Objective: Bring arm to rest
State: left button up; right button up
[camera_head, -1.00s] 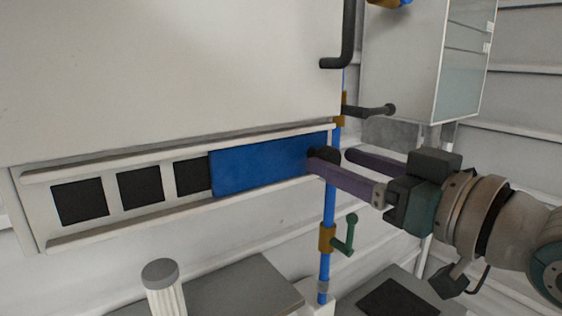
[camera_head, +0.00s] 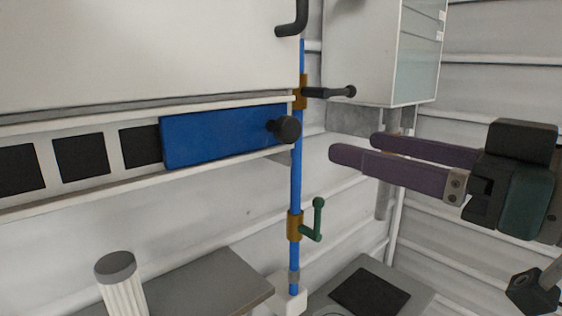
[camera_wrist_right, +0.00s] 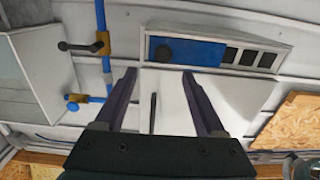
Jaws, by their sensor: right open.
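My right gripper (camera_head: 350,149) is open and empty, with purple fingers, to the right of the blue slide plate and apart from it. It also shows in the right wrist view (camera_wrist_right: 160,76) with its fingers spread. The blue slide plate (camera_head: 215,137) has a dark round knob (camera_head: 285,130) at its right end and sits between two rails. In the right wrist view the blue plate (camera_wrist_right: 200,52) is beyond the fingertips. My left gripper is not in view.
A vertical blue pipe (camera_head: 296,190) carries a dark lever valve (camera_head: 330,92) and a green lever valve (camera_head: 315,222). A white cabinet (camera_head: 365,55) hangs at the upper right. A ribbed canister (camera_head: 122,285) and grey platforms (camera_head: 215,285) are below. Open space lies between the pipe and my gripper.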

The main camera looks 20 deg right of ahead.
jog(key=shift+s+d, duration=0.1)
jog(key=shift+s, duration=0.25)
jog(key=s+a+f+m+g+h+p, duration=0.1)
jog(key=s+f+g+h+p, duration=0.2)
jog(key=s+f+g+p, duration=0.2)
jog(key=s+a+f+m+g+h+p, duration=0.1)
jog(key=s+f+g+h+p, duration=0.2)
jog(key=s+f+g+p, duration=0.2)
jog(key=s+f+g, duration=0.1)
jog(key=s+g, duration=0.2)
jog(key=s, duration=0.3)
jog(key=shift+s, duration=0.3)
jog(key=shift+a, duration=0.1)
dwell(1.0)
